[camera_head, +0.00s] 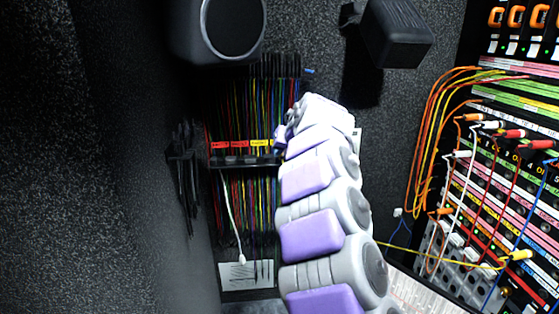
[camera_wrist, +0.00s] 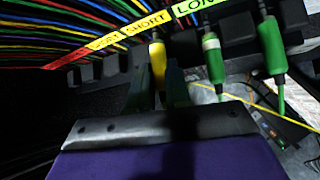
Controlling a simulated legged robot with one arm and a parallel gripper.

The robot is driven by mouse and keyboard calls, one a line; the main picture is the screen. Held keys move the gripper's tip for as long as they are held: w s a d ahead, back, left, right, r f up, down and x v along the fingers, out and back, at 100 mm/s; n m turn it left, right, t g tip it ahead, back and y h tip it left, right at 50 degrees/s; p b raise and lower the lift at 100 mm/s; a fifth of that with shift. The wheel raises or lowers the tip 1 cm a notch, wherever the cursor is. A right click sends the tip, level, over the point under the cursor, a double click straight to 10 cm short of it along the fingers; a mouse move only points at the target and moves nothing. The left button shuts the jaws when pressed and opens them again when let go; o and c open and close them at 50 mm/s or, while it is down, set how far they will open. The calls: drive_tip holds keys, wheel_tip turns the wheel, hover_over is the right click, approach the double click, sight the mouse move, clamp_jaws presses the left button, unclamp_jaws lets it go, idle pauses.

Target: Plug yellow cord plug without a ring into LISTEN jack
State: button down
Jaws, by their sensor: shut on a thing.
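A yellow cord plug (camera_wrist: 157,62) sits between the fingers of my gripper (camera_wrist: 160,95) in the wrist view, under a yellow label reading SHORT. The gripper is shut on it, and no ring shows on its visible part. The plug is at the cord rack (camera_head: 245,162); I cannot tell whether it still hangs in a slot. In the head view my gripper (camera_head: 283,137) is small at the rack's right end, partly hidden by my arm. The patch panel (camera_head: 500,190) stands at the right; no label that I can read there says LISTEN.
Two green plugs (camera_wrist: 272,48) hang just right of the gripper, one with a white ring. A yellow plug (camera_head: 517,255) is at the lower right panel, its cord running left behind my arm. Orange cords (camera_head: 430,140) loop left of the panel. A speaker (camera_head: 218,28) is above the rack.

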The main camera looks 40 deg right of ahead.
drive_tip(key=shift+s, duration=0.15)
drive_tip(key=shift+s+a+b, duration=0.3)
drive_tip(key=shift+s+a, duration=0.1)
drive_tip(key=shift+s, duration=0.2)
drive_tip(key=shift+s+a+b, duration=0.3)
drive_tip(key=shift+s+a, duration=0.1)
drive_tip(key=shift+s, duration=0.2)
drive_tip(key=shift+d+f, duration=0.1)
